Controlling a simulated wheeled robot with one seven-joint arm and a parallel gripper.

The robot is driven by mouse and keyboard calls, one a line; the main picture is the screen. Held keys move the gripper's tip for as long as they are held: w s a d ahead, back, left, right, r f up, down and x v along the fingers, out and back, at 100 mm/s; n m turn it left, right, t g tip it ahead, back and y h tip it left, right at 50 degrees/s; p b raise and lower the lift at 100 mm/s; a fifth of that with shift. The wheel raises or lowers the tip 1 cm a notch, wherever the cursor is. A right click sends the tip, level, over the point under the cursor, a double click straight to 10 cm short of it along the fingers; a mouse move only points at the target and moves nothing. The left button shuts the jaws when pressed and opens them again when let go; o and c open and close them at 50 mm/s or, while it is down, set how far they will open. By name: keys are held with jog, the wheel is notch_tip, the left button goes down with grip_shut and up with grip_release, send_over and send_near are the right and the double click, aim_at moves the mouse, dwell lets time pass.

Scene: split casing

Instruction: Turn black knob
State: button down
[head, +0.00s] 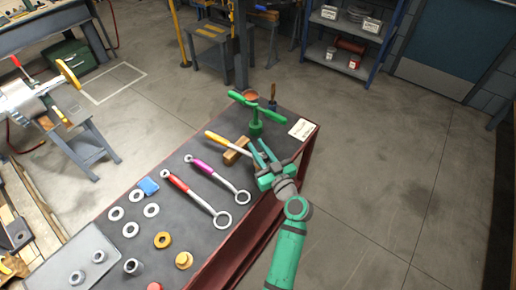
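I cannot make out a black knob clearly in the head view. A green stand (256,127) with a crossbar and a brown-orange round top (249,94) is at the far end of the dark workbench (150,225). A small dark item with a brownish upper part (272,98) stands just right of it, too small to identify. My gripper (257,142) is over the right part of the bench, in front of the green stand. Its two green fingers are apart, with nothing visible between them.
A mallet with a wooden head (237,151) lies left of my gripper. Purple (203,168) and red (180,184) wrenches, several rings (151,210) and a grey tray (70,254) lie nearer. A white card (302,129) is at the right edge. The floor (400,190) to the right is clear.

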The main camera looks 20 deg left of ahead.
aim_at(265, 160)
jog(key=shift+w+a+g+y, duration=0.1)
jog(key=shift+g+y, duration=0.2)
jog(key=shift+y, duration=0.1)
jog(key=shift+n+g+y, duration=0.3)
jog(key=shift+n+g, duration=0.1)
jog(key=shift+n, duration=0.1)
jog(key=shift+s+a, duration=0.2)
jog(key=shift+s, duration=0.1)
jog(key=c, duration=1.6)
grip_release()
jog(key=shift+o, duration=0.2)
jog(key=shift+d, duration=0.1)
jog(key=shift+s+d, duration=0.15)
jog(key=shift+d, duration=0.1)
jog(key=v, duration=1)
jog(key=shift+s, duration=0.15)
